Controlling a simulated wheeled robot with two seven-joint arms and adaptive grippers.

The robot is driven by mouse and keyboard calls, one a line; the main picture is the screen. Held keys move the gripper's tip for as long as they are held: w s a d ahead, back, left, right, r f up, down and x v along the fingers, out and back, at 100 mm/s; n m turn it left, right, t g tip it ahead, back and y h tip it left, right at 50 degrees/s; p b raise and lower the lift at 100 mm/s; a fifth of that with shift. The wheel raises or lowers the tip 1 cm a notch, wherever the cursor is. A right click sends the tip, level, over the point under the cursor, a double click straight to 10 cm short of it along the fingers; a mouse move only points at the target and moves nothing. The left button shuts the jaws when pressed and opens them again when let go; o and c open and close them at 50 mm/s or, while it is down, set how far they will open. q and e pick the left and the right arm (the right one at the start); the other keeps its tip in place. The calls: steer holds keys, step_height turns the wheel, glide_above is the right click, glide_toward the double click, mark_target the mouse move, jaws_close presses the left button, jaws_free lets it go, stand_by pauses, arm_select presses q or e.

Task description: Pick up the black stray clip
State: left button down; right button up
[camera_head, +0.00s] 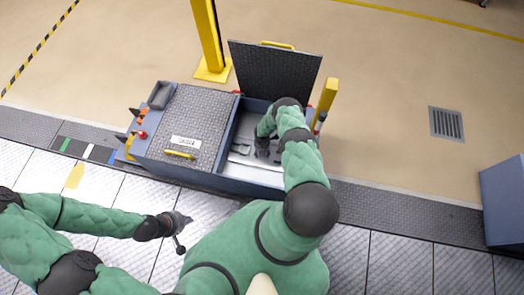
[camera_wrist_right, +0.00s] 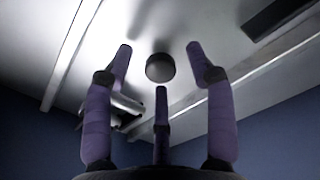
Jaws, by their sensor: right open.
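A small dark round piece (camera_wrist_right: 160,68), which looks like the black clip seen end-on, lies on the pale metal floor of the open bin between my right fingertips and apart from them. My right gripper (camera_wrist_right: 161,75) is open around it, its three purple-grey fingers spread. In the head view my right arm reaches down into the open bin (camera_head: 230,172), and the right gripper (camera_head: 262,150) is small and dark there. The clip cannot be made out in that view. My left gripper (camera_head: 184,232) looks open and empty, its fingers apart above the pale floor tiles.
The bin's raised dark lid (camera_head: 275,72) stands behind my right arm. A closed textured lid (camera_head: 190,118) covers the left half. Yellow posts (camera_head: 207,38) (camera_head: 328,95) stand close by. A pale grey piece (camera_wrist_right: 126,104) lies behind a finger. Blue bin walls (camera_wrist_right: 275,125) are near.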

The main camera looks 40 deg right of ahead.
steer(key=c, duration=0.8)
